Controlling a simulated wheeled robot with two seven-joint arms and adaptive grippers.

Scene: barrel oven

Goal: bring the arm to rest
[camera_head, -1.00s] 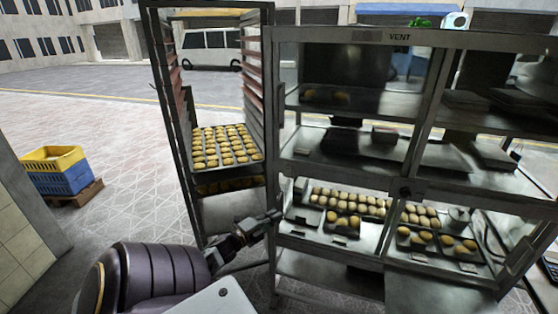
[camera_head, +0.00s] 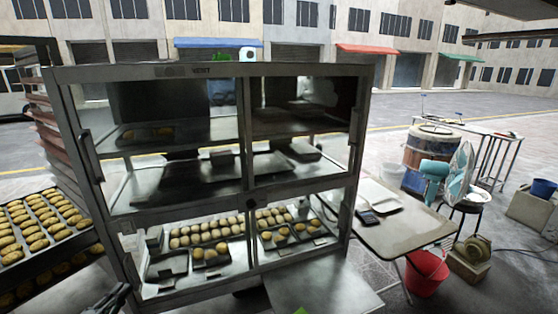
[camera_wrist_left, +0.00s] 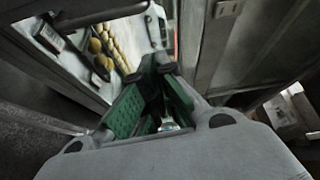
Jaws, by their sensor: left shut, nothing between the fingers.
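My left gripper (camera_head: 108,301) shows only in part at the bottom left of the head view, in front of the lower left of the display cabinet (camera_head: 215,69). In the left wrist view its green-padded fingers (camera_wrist_left: 160,62) come together at the tips, shut and empty. They point toward the cabinet, whose rolls (camera_wrist_left: 105,55) show beyond them. A dark metal frame stands close on the right of that view. Most of the left arm is out of the head view.
A rack tray of rolls (camera_head: 42,232) stands at the left, close to the cabinet. At the right are a table (camera_head: 412,226), a red bucket (camera_head: 427,273), a barrel (camera_head: 428,152) and a teal fan (camera_head: 436,172). Open paving lies behind.

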